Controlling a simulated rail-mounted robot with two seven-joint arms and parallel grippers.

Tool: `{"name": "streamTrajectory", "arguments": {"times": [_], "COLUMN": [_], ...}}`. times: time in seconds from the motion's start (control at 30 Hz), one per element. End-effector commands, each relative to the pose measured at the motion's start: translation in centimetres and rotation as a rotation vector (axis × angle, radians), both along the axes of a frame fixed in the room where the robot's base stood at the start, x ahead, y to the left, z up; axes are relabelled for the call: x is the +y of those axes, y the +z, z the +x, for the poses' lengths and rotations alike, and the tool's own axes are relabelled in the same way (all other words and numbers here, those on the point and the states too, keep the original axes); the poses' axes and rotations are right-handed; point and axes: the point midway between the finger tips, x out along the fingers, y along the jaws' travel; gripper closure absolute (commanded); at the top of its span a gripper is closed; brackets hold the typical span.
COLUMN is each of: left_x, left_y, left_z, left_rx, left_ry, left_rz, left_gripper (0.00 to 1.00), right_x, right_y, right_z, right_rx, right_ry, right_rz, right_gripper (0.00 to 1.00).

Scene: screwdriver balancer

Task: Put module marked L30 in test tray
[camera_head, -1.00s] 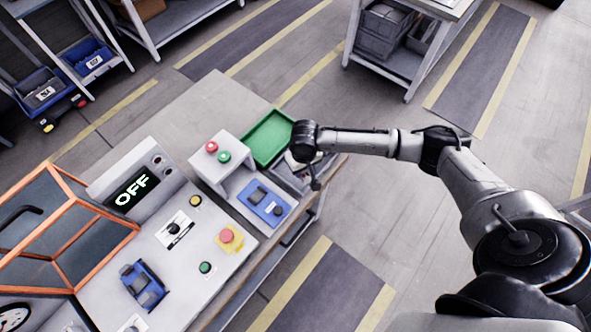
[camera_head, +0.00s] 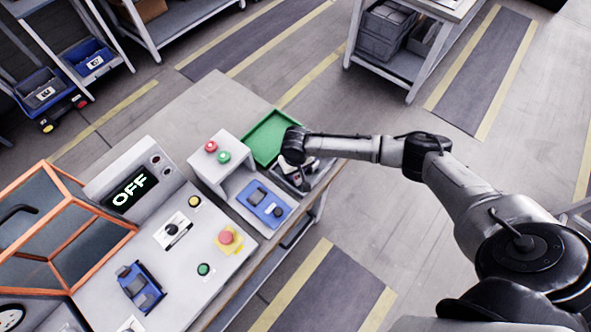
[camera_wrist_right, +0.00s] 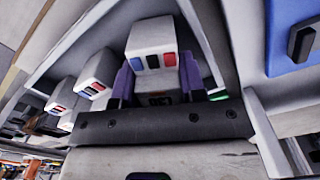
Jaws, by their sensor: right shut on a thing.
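In the head view my right gripper (camera_head: 297,180) points down at a grey bin (camera_head: 322,172) at the far right end of the bench. In the right wrist view its purple fingers (camera_wrist_right: 158,84) are shut on a white module (camera_wrist_right: 153,35) with a red and a blue mark on its end. My left gripper is not in view.
A raised grey box with red and green buttons (camera_head: 223,148) stands left of the bin, with a blue device (camera_head: 264,203) in front. The control panel (camera_head: 170,262) shows OFF on its display (camera_head: 132,190).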

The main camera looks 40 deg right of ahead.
Motion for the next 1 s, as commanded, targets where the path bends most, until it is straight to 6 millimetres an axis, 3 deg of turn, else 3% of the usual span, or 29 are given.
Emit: {"name": "streamTrajectory", "arguments": {"times": [0.2,0.23,0.33,0.67,1.0], "left_x": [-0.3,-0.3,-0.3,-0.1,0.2], "left_y": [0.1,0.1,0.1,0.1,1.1], "left_z": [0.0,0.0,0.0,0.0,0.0], "left_rx": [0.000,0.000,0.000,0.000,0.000], "left_ry": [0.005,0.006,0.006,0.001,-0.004], "left_rz": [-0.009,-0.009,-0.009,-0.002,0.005], "left_gripper": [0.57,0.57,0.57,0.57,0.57], "right_x": [0.0,0.0,0.0,0.0,0.0], "right_y": [-0.2,-0.3,-0.3,0.3,6.1], "right_z": [0.0,0.0,0.0,0.1,0.1], "right_rx": [0.000,0.000,0.000,-0.002,-0.003], "right_ry": [-0.001,0.000,0.000,0.000,0.000], "right_rz": [0.001,0.000,0.000,0.000,0.002], "right_gripper": [1.00,0.61,0.51,0.51,0.51]}}
